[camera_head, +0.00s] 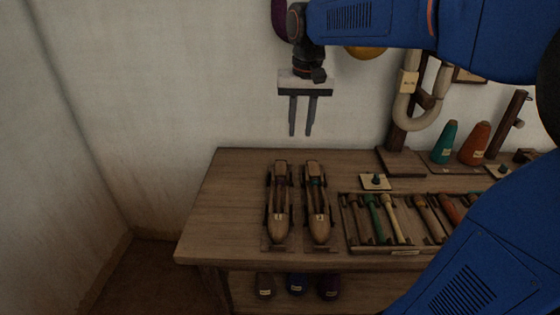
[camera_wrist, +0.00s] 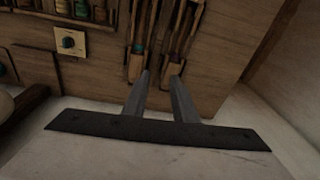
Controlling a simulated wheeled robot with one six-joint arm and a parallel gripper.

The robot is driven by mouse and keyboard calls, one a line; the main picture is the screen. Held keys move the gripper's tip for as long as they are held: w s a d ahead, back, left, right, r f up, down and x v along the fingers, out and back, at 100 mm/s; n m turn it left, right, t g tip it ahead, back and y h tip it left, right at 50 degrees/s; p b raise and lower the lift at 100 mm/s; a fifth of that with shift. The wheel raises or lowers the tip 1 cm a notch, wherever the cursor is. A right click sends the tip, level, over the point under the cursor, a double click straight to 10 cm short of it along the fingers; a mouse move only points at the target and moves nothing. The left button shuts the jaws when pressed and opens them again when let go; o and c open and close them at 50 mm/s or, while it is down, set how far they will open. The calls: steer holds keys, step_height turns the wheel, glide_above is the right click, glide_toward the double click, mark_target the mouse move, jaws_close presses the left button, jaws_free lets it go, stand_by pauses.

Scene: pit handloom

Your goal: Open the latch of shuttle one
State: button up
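Two wooden boat-shaped shuttles lie side by side near the left end of the table, the left shuttle (camera_head: 279,222) and the right shuttle (camera_head: 318,222). Each carries a small pale label too small to read, so I cannot tell which is shuttle one. No latch can be made out clearly on either. My gripper (camera_head: 300,133) points down, high above the table, in front of the wall. Its two fingers are apart with nothing between them. In the wrist view, the shuttles show beyond the fingertips (camera_wrist: 160,76), partly hidden by the fingers.
The wooden table (camera_head: 215,215) has bare surface left of the shuttles. To their right are a tray (camera_head: 349,235) of bobbins and a small plate with a dark knob (camera_head: 375,181). Teal (camera_head: 445,142) and orange (camera_head: 475,143) cones stand at the back. Several dark bobbins (camera_head: 297,284) sit below.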

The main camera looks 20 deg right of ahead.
steer(key=m+g, duration=0.1)
glide_toward(281, 165)
step_height(281, 165, down, 8)
steer(key=shift+w+a+f, duration=0.1)
steer(key=shift+w+a, duration=0.05)
stand_by(0.7)
steer(key=shift+c, duration=0.3)
jaws_close()
